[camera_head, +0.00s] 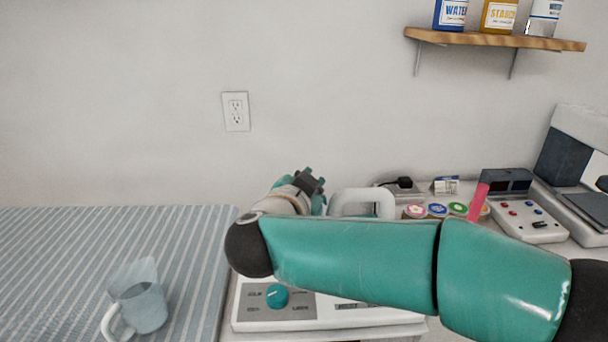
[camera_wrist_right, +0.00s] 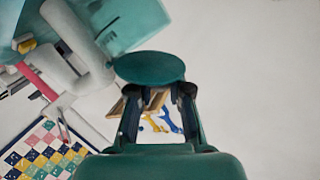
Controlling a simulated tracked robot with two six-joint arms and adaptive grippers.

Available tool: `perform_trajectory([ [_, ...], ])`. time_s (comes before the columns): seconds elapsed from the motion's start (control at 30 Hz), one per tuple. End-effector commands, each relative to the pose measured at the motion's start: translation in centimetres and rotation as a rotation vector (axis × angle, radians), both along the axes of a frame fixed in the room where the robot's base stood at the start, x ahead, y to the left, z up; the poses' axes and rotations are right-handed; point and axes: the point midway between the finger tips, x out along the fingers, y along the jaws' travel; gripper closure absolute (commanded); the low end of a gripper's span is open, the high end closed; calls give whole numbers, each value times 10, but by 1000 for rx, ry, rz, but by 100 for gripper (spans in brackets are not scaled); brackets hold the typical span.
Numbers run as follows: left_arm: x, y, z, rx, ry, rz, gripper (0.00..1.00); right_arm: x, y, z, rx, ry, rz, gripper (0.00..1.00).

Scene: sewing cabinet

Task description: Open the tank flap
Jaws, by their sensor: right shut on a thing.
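My right gripper (camera_head: 309,183) reaches across behind the white steam station (camera_head: 315,312), and my forearm hides much of it. In the right wrist view, the two fingers (camera_wrist_right: 158,92) are shut on the teal oval tank flap (camera_wrist_right: 148,67), which lies across the fingertips. The flap's hinge and exact angle cannot be made out. A translucent teal body (camera_wrist_right: 135,22), apparently the tank, shows behind the flap at the top. A white handle (camera_head: 362,195) stands right of the gripper in the head view. My left gripper is not in view.
A translucent jug (camera_head: 143,307) stands on the striped board (camera_head: 60,260) at left. A teal dial (camera_head: 277,296) is on the station's front. Several coloured-lid spools or jars (camera_head: 437,210) and a control box (camera_head: 518,218) are at right. A shelf (camera_head: 495,40) with bottles hangs above.

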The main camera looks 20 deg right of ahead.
Motion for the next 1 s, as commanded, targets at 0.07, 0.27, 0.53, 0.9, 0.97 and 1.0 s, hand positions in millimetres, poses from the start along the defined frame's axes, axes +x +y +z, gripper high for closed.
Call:
perform_trajectory([
  [0.07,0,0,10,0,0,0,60,-1,-4,6,72,-19,-2,100],
  [0.27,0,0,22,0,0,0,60,-4,-13,9,255,-72,-4,100],
  [0.53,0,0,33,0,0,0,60,-7,-24,10,498,-142,-5,100],
  [0.9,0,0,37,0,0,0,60,-10,-35,7,745,-212,-5,100],
  [0.97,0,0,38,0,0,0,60,-11,-36,6,769,-220,-5,100],
  [1.0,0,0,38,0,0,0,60,-11,-37,6,783,-224,-5,100],
])
